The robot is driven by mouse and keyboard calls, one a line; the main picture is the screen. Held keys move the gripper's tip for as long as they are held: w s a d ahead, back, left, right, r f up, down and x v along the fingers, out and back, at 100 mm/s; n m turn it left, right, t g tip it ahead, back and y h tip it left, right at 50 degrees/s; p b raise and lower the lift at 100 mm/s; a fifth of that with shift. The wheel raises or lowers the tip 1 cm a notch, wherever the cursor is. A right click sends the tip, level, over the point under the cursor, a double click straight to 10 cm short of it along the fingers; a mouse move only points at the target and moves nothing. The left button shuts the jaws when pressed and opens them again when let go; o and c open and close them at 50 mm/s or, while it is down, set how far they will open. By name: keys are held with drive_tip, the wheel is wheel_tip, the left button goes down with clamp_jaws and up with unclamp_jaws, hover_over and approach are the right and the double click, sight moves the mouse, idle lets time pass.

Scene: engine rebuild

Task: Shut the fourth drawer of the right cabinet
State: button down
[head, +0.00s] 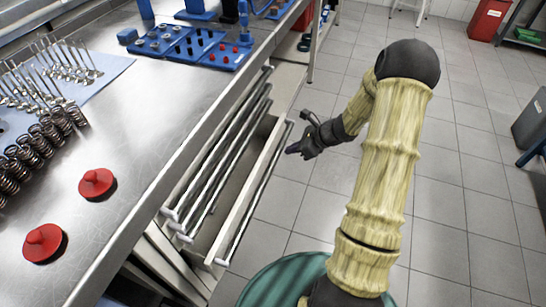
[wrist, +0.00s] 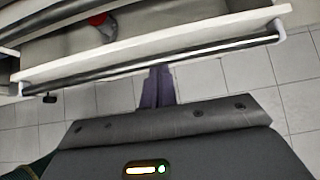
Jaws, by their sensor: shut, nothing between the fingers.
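A drawer (head: 262,170) of the cabinet under the bench stands pulled out, with a pale front panel and a long metal bar handle. Its place in the stack cannot be counted for sure. In the wrist view the open drawer's front (wrist: 210,34) and bar handle (wrist: 215,53) cross the upper part, and a red item (wrist: 97,19) shows behind the front. My gripper (head: 290,150) is outside the drawer, close to the far part of its front. In the wrist view my gripper (wrist: 159,70) is shut and empty, its tips at the handle's edge; contact cannot be told.
Other bar handles (head: 222,150) sit closer to the bench. The metal bench top (head: 150,140) holds valves (head: 50,75), springs (head: 40,140), red caps (head: 97,182) and a blue tray (head: 185,45). Tiled floor (head: 470,190) lies open at right.

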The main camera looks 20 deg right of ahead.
sight(264, 160)
drive_tip(key=b+x, duration=0.2)
drive_tip(key=x, duration=0.8)
drive_tip(key=shift+b, duration=0.35)
drive_tip(key=w+a, duration=0.4)
drive_tip(key=a, duration=0.1)
drive_tip(key=shift+a, duration=0.3)
drive_tip(key=p+v, duration=0.6)
drive_tip(key=v, duration=0.3)
drive_tip(key=shift+r, duration=0.15)
drive_tip(key=shift+s+d+r+p, duration=0.25)
drive_tip(key=shift+d+p, duration=0.1)
drive_tip(key=shift+p, duration=0.05)
